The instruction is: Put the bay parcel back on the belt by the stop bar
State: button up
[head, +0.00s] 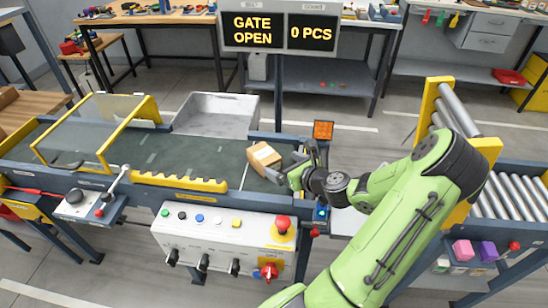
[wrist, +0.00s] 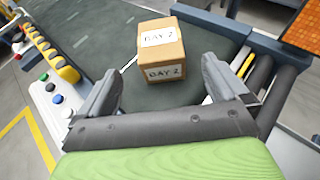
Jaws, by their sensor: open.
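The parcel (head: 264,158) is a small brown cardboard box on the dark green belt (head: 205,150), near the belt's right end. In the wrist view the parcel (wrist: 161,47) carries white labels that read like "BAY 2". My gripper (head: 300,165) is at the right of the parcel, low over the belt end. In the wrist view my gripper (wrist: 165,90) is open, with the parcel beyond and between its fingertips and a strip of belt showing between.
A yellow-framed clear guard (head: 100,130) spans the belt's left part. A grey bin (head: 215,113) stands behind the belt. A control box (head: 225,245) with buttons is in front. A sign (head: 280,32) reads "GATE OPEN" and "0 PCS". Rollers (head: 510,200) lie at the right.

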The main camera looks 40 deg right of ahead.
jog(key=shift+s+a+r, duration=0.2)
jog(key=a+n+g+y, duration=0.1)
jog(key=a+n, duration=0.2)
jog(key=w+a+n+g+y, duration=0.1)
jog(key=a+n, duration=0.3)
jog(key=w+a+n+g+y, duration=0.1)
jog(key=a+n, duration=0.2)
jog(key=n, duration=0.1)
jog(key=shift+w+a+r+g, duration=0.15)
jog(key=shift+a+g, duration=0.15)
jog(key=shift+g, duration=0.1)
jog(key=s+a+r+n+g+h, duration=0.15)
jog(key=s+a+r+n, duration=0.25)
jog(key=a+n, duration=0.4)
jog(key=s+a+r+n+g, duration=0.3)
jog(key=a+r+n, duration=0.25)
jog(key=n, duration=0.35)
jog(key=s+a+r+n, duration=0.2)
jog(key=s+n, duration=0.2)
jog(key=s, duration=0.1)
jog(key=s+a+r+n, duration=0.2)
jog(key=s+n, duration=0.3)
jog(key=shift+s+r, duration=0.35)
jog(key=shift+s, duration=0.05)
jog(key=shift+a+t, duration=0.15)
jog(key=shift+t, duration=0.1)
